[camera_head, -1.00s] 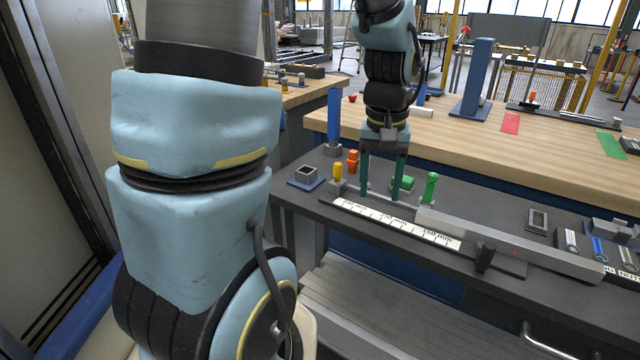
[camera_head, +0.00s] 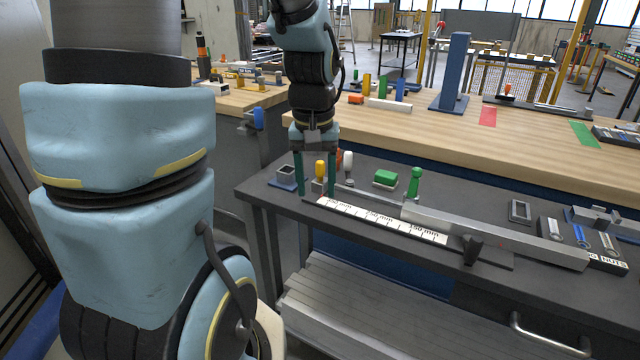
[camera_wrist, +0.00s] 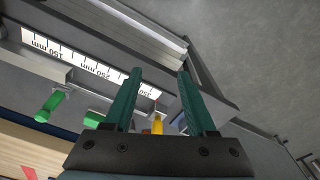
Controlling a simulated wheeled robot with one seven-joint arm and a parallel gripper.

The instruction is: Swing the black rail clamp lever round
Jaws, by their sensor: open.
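The black rail clamp lever (camera_head: 473,248) is a small dark upright piece at the front of the grey rail, right of the ruler strip, in the head view. I cannot make it out in the wrist view. My gripper (camera_head: 317,190) points down at the left end of the bench, well left of the lever and apart from it. Its two green fingers are spread, also in the wrist view (camera_wrist: 159,74). A yellow handle (camera_head: 320,168) shows between the fingers in the head view; I cannot tell its depth against them.
The white ruler strip (camera_head: 380,220) and the long grey rail (camera_head: 530,244) run along the bench front. A green knob (camera_head: 414,184) and a green block (camera_head: 386,179) stand behind them. Labelled trays sit far right.

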